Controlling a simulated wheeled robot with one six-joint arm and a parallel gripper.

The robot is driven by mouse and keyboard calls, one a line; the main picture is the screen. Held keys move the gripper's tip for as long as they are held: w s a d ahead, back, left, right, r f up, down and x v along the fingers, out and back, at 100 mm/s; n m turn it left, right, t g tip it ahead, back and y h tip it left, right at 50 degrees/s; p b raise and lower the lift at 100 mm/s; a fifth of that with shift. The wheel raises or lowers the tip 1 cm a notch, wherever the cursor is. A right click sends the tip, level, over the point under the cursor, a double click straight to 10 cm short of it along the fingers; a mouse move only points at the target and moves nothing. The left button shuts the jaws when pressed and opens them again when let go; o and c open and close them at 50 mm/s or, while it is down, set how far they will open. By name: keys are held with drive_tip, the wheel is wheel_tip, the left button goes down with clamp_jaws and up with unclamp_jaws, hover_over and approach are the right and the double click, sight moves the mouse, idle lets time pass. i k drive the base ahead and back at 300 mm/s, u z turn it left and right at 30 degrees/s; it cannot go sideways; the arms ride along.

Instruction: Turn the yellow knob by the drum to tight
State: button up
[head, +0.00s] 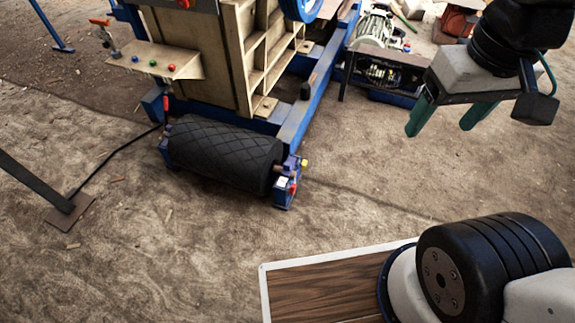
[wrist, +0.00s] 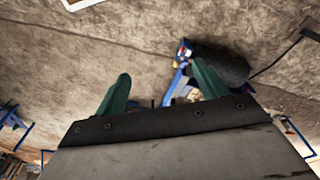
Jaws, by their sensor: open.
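The black ribbed drum (head: 225,153) lies at the front end of the blue machine frame. A small yellow knob (head: 305,162) sits at the drum's right end, on a blue bracket (head: 284,195) with a red part. My gripper (head: 441,126) is open and empty, with green fingers, in the air to the right of the knob and apart from it. In the wrist view, the drum (wrist: 225,66) shows beyond my right-hand finger. The bracket with red and white parts (wrist: 184,50) lies near that fingertip. The knob's setting is too small to read.
The crusher's beige body (head: 225,55) stands behind the drum, with a panel of coloured buttons (head: 150,62) at left. A motor (head: 375,40) is at the back. A wood-topped surface with white rim (head: 320,285) is in front. Bare ground lies right of the drum.

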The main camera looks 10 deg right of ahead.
sight(304, 164)
drive_tip(key=u, duration=0.7)
drive_tip(key=i, duration=1.35)
drive_tip(key=z, duration=0.55)
